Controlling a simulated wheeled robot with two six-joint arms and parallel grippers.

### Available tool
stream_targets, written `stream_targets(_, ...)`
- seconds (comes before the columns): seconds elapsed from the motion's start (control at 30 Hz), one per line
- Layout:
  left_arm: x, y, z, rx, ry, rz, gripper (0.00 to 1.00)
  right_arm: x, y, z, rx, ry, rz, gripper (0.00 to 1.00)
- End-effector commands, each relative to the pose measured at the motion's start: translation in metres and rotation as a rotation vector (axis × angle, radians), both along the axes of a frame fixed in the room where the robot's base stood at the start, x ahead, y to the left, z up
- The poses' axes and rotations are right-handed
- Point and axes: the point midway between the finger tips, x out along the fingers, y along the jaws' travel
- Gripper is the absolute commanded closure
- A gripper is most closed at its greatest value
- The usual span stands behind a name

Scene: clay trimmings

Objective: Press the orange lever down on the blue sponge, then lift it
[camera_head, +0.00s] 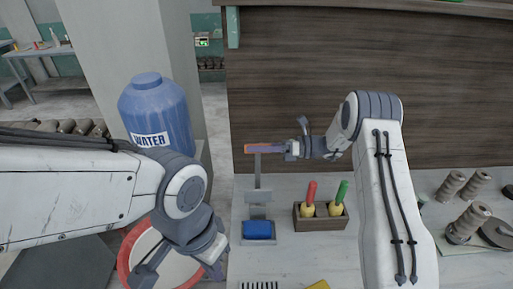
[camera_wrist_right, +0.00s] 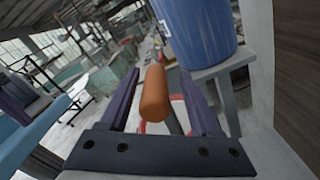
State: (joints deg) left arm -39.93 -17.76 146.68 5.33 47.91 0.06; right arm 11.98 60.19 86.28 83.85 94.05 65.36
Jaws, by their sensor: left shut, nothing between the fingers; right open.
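The orange lever handle (camera_head: 262,147) sits level at the top of a thin grey upright on a grey stand (camera_head: 258,196). The blue sponge (camera_head: 258,230) lies below it on the table, at the front of the stand. My right gripper (camera_head: 272,149) is open around the handle. In the right wrist view the orange handle (camera_wrist_right: 155,95) lies between the two dark fingers, with a gap on each side. My left gripper (camera_head: 216,268) is shut and empty, low at the left, over the table's left edge near a red-rimmed bucket.
A wooden holder (camera_head: 318,218) with a red-handled and a green-handled tool stands right of the sponge. A blue water barrel (camera_head: 156,112) stands at the left. Clay-coloured spools (camera_head: 466,222) stand at the right. A yellow object (camera_head: 318,285) lies at the front edge.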

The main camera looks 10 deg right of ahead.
Motion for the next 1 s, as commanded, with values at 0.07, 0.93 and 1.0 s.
stream_targets(0.07, 0.000, 0.000, -0.005, 0.000, 0.000, 0.000, 1.00, 0.000, -0.008, -0.002, 0.000, -0.002, -0.003, 0.36)
stream_targets(0.93, 0.000, 0.000, -0.043, 0.000, 0.000, 0.000, 1.00, -0.009, -0.104, 0.000, -0.001, -0.001, -0.002, 0.36)
stream_targets(1.0, 0.000, 0.000, -0.043, 0.000, 0.000, 0.000, 1.00, -0.009, -0.103, 0.000, -0.002, -0.002, -0.001, 0.36)
